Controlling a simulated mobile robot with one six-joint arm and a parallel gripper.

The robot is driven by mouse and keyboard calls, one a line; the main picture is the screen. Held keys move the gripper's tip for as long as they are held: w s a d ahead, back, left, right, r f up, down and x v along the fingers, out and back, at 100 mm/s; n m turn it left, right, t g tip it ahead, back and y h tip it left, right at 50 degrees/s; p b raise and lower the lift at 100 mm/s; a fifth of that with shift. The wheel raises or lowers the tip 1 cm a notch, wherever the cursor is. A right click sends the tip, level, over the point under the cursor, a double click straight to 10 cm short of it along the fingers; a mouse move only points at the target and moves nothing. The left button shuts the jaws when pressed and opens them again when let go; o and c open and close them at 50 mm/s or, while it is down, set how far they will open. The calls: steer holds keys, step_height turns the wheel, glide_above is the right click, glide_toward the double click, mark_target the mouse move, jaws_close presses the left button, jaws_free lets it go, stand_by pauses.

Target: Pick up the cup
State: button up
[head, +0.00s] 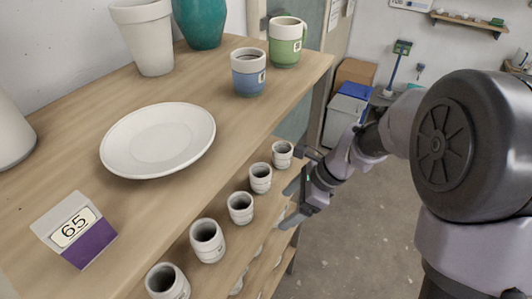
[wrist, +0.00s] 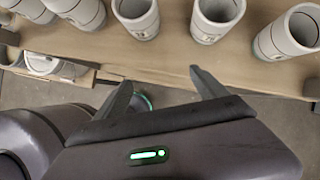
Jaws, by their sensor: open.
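Several small whitish-grey cups stand upright in a row on the lower shelf, including one near its far end (head: 282,154) and others closer (head: 260,178) (head: 240,208). In the wrist view, cups stand ahead of the fingers, one at left centre (wrist: 137,20) and one at right centre (wrist: 217,18). A blue-and-white cup (head: 248,72) and a green mug (head: 286,42) stand on the top board. My gripper (head: 301,170) is open and empty beside the shelf's outer edge. Its fingertips (wrist: 161,78) are apart from the cups. Which cup is meant is unclear.
The top board (head: 180,205) overhangs the cup row. The lower shelf (wrist: 175,50) has more vessels beneath. Floor (head: 365,225) right of it is clear.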

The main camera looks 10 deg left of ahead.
mark_target(252, 207)
steer(key=a, duration=0.2)
steer(key=s+a, duration=0.1)
steer(key=a, duration=0.5)
steer(key=shift+s+b, duration=0.3)
steer(key=shift+w+a, duration=0.15)
steer(key=shift+a, duration=0.25)
steer(key=a, duration=0.3)
steer(key=shift+a, duration=0.25)
steer(key=b+x, duration=0.1)
steer(key=x, duration=0.2)
steer(key=shift+w+d, duration=0.1)
steer(key=shift+w, duration=0.05)
steer(key=c, duration=1.6)
steer(key=shift+o, duration=0.2)
steer(key=shift+r, duration=0.1)
